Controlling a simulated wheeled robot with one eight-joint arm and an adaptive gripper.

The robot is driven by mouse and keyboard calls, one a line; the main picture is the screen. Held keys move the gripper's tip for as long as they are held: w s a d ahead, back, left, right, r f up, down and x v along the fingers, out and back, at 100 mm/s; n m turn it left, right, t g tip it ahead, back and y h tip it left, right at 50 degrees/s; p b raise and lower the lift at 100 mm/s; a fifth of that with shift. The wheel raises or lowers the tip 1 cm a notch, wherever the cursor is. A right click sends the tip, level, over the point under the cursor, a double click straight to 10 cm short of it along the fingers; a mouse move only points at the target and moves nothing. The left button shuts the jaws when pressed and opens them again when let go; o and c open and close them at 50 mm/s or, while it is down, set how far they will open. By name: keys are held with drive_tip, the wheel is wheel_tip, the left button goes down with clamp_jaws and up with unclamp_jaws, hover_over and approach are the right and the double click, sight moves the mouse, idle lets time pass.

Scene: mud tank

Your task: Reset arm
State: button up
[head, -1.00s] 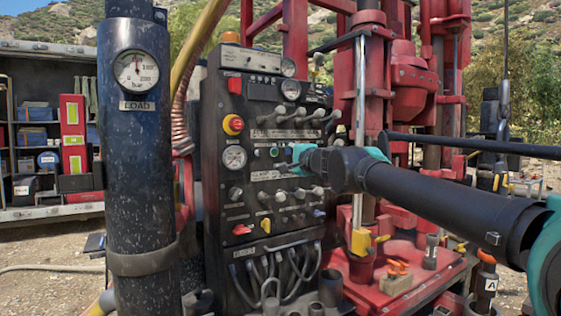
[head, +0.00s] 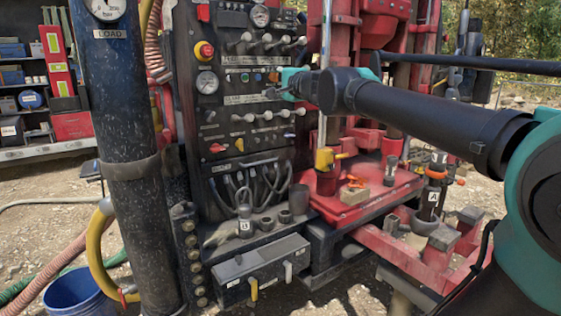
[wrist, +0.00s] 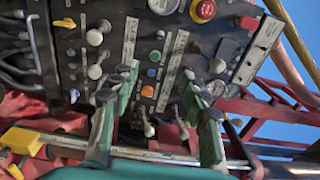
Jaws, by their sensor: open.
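My arm reaches in from the right in the head view, in front of the black control panel (head: 233,108). My gripper (head: 276,92) is small and dark at its tip, beside the panel's buttons and levers. In the wrist view my gripper (wrist: 158,112) is open, its two green-and-grey fingers spread apart. No object shows between the fingers except panel knobs and buttons behind them. I cannot tell whether a finger touches a lever.
A dark blue column (head: 127,130) with a load gauge stands left of the panel. The red drill rig (head: 375,190) and its red deck lie below and behind my arm. A grey box (head: 250,270) with two handles sits low. A blue bucket (head: 76,295) stands at lower left.

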drive_tip(key=s+d+f+n+g+h, duration=0.1)
drive_tip(key=s+d+f+n+g, duration=0.2)
drive_tip(key=f, duration=0.9)
drive_tip(key=s+d+f+n+g+h, duration=0.1)
drive_tip(key=s+d+f+n, duration=0.3)
drive_tip(key=f, duration=0.7)
drive_tip(key=s+f+n+g+h, duration=0.1)
drive_tip(key=s+f+n+g, duration=0.3)
drive_tip(key=f, duration=0.8)
drive_tip(key=s+d+f+g+h, duration=0.1)
drive_tip(key=s+d+f+h, duration=0.2)
drive_tip(key=s+d+f, duration=0.5)
drive_tip(key=s+d+f+g+h, duration=0.1)
drive_tip(key=s+d+f+h, duration=0.3)
drive_tip(key=s+d+f, duration=0.3)
drive_tip(key=s+f, duration=0.3)
drive_tip(key=f, duration=0.2)
drive_tip(key=shift+d+f+g, duration=0.3)
drive_tip(key=shift+d+g, duration=0.1)
